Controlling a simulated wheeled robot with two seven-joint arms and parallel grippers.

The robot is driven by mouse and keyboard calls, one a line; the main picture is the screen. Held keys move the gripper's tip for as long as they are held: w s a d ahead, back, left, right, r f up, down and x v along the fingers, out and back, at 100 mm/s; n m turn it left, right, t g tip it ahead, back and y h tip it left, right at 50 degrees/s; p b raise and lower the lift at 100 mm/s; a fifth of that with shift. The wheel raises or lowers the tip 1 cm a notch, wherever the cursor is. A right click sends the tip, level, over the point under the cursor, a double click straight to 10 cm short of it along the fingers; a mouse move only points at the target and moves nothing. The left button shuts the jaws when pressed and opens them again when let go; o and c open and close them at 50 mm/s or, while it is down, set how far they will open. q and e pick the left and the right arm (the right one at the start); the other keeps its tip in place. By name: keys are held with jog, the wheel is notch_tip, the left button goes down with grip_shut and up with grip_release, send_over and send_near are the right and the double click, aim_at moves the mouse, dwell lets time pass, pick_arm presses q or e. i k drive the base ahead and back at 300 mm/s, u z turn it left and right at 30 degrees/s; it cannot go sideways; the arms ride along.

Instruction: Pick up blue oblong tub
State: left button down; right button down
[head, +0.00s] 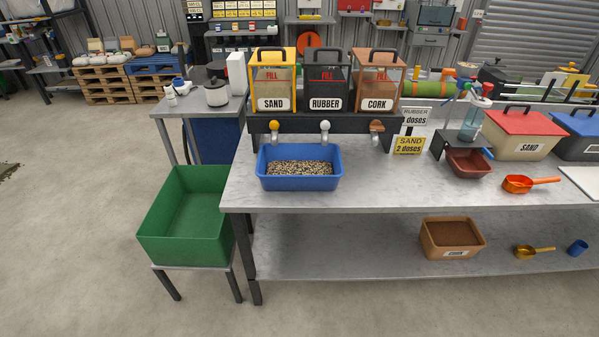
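The blue oblong tub (299,183) sits on the grey workbench (350,200), near its left front edge. It holds a layer of mixed tan and dark granules (300,168). It stands under and in front of the dispenser rack, below the sand and rubber spouts. Neither of my grippers is in the head view.
The sand, rubber and cork dispensers (325,87) stand on a dark rack behind the tub. A green bin (187,225) is on a low stand left of the bench. A red bowl (468,161) and orange scoop (529,183) lie right. Bench space right of the tub is clear.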

aim_at(283, 167)
jog(key=u, duration=0.05)
jog(key=k, duration=0.5)
jog(key=u, duration=1.4)
jog(key=i, duration=1.25)
jog(key=z, duration=2.55)
